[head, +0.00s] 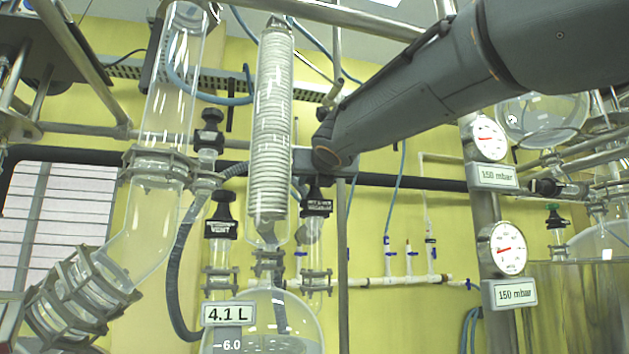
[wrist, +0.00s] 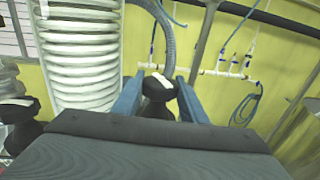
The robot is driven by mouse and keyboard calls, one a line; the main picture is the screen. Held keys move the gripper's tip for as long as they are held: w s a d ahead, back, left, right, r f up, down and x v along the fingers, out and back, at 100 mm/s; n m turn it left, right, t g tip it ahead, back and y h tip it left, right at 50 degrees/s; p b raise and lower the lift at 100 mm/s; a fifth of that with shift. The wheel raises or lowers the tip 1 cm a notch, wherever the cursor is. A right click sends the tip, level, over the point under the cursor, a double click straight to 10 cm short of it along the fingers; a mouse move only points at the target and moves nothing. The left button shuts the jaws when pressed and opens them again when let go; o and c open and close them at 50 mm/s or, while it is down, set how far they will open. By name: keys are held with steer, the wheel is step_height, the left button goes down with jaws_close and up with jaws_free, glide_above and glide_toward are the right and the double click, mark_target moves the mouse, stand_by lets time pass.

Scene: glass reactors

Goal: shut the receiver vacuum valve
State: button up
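The receiver vacuum valve is a black-capped valve (head: 315,202) on a glass neck right of the coil condenser in the head view. Its label ends in a word like VACUUM, but the rest is hard to read. In the wrist view a black knob (wrist: 158,88) with a white mark on top stands between the two blue fingers of my gripper (wrist: 160,84). The fingers are spread on either side of it; I see no clear grip. In the head view my arm comes down from the upper right and ends just above the valve; the fingers are hidden there.
A similar black VENT valve (head: 222,222) stands left of the coil condenser (head: 271,130). The receiver flask (head: 275,325) sits below, beside a 4.1 L sign (head: 229,314). Two dial gauges with 150 mbar signs (head: 493,176) are on a post at the right. A thin upright rod (head: 342,260) stands close by.

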steer(key=shift+a+f+m+h+b, duration=0.1)
steer(key=shift+m+h+b, duration=0.3)
steer(key=shift+b, duration=0.5)
steer(key=shift+h+b, duration=0.4)
steer(key=shift+h, duration=0.2)
steer(key=shift+m+h+b, duration=0.65)
steer(key=shift+m+h, duration=0.05)
steer(key=shift+h, duration=0.1)
steer(key=m+h, duration=0.2)
steer(key=h, duration=0.1)
steer(key=shift+m+g+h+p, duration=0.4)
steer(key=shift+m+h+p, duration=0.5)
steer(key=shift+h, duration=0.3)
steer(key=shift+h, duration=0.3)
steer(key=o, duration=1.1)
steer(key=shift+c, duration=0.2)
steer(key=shift+d, duration=0.2)
